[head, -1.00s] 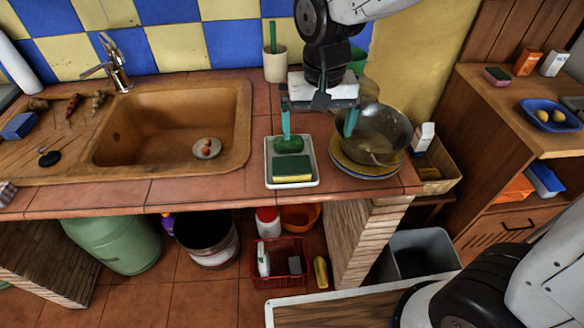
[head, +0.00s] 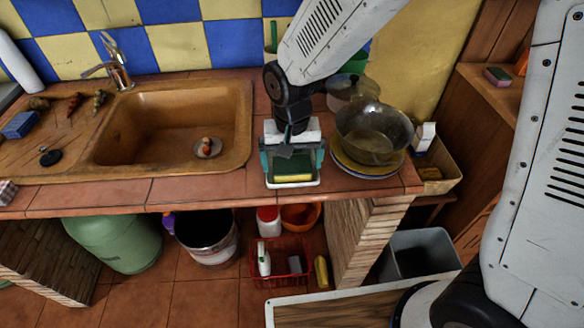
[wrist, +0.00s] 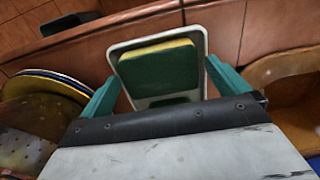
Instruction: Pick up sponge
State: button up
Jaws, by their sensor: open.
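The sponge (head: 293,169), yellow with a dark green scouring side up, lies in a white tray (head: 308,185) on the tiled counter. In the wrist view the sponge (wrist: 158,68) sits at the far end of the tray (wrist: 128,47). My gripper (head: 292,168) is over the tray with its teal fingers apart. In the wrist view the open gripper (wrist: 160,85) has one finger on each side of the tray, and nothing is held between them.
The brown sink (head: 165,135) is on the left, and a pot (head: 352,90) is behind the bowl. Free counter lies in front of the sink.

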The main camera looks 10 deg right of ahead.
jog(key=shift+c, duration=0.3)
jog(key=c, duration=0.8)
jog(key=shift+c, duration=0.2)
jog(key=shift+r, duration=0.15)
